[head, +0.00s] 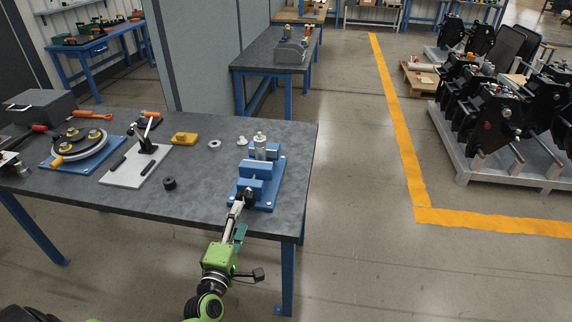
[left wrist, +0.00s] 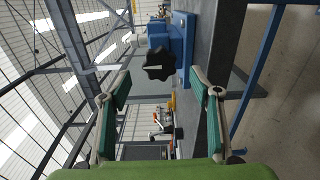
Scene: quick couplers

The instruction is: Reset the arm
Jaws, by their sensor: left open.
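My left gripper (head: 239,218) is at the front edge of the grey table, in front of a blue clamp fixture (head: 257,186). In the left wrist view its two green-padded fingers (left wrist: 160,82) are spread wide, with nothing held between them. The fixture's black star knob (left wrist: 158,65) shows beyond the fingertips, in the gap between them, and looks apart from them. A silver cylindrical fitting (head: 261,141) stands upright at the back of the fixture. My right gripper is not in view.
Open floor lies right of the table.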

